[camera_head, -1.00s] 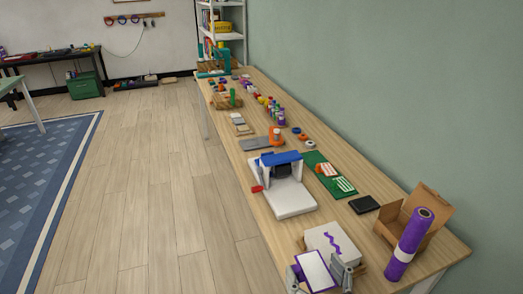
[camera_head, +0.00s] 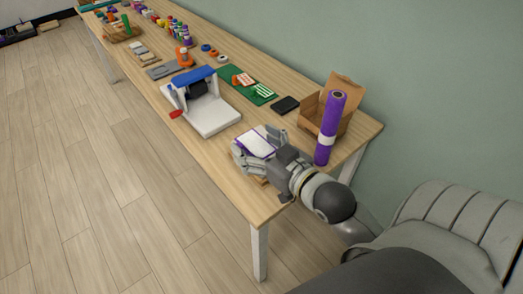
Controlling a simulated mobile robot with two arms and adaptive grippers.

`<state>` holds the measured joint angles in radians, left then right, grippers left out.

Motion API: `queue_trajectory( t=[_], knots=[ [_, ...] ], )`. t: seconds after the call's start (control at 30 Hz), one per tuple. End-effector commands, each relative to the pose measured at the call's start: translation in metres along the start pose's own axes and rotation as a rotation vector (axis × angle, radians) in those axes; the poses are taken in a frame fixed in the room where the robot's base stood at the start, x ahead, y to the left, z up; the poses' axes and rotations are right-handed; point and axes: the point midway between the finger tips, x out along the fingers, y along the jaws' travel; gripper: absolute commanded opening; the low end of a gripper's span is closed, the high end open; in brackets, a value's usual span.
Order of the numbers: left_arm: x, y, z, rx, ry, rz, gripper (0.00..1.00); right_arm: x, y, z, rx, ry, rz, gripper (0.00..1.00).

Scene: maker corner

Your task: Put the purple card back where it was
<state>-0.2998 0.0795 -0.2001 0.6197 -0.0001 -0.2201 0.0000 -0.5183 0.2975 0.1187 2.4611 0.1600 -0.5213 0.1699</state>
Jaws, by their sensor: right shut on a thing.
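The purple card (camera_head: 256,144), a white panel with a purple border, is between the fingers of my right gripper (camera_head: 258,147). My right gripper is shut on it near the front end of the long wooden table, left of a purple roll. The card is tilted. The gripper hides most of what lies below the card, so I cannot tell whether it touches anything there. A bit of wooden edge (camera_head: 262,181) shows under the gripper. My left gripper is out of view.
The purple roll (camera_head: 330,130) stands upright by an open cardboard box (camera_head: 345,92). A white machine with a blue bar (camera_head: 213,115) stands farther back, with a black pad (camera_head: 285,105) and a green mat (camera_head: 259,95). The table's front left corner (camera_head: 255,212) is bare.

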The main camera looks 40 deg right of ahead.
Motion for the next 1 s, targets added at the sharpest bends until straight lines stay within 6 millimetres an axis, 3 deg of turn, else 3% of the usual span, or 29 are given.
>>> queue_trajectory(
  t=[0.2,0.4,0.67,0.8,1.0],
  knots=[
    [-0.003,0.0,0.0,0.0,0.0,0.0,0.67,0.04,0.04,0.02,-0.002,-0.002,0.002,0.59],
    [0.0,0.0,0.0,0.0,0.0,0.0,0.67,0.061,0.058,0.049,-0.001,0.0,0.001,0.59],
    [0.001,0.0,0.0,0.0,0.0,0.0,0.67,0.073,0.068,0.064,-0.001,0.0,0.0,0.59],
    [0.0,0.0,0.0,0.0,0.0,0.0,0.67,0.079,0.071,0.087,0.002,-0.003,0.0,0.59],
    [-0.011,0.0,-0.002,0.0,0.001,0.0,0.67,0.08,0.07,0.093,0.0,0.001,0.0,0.59]
  ],
)
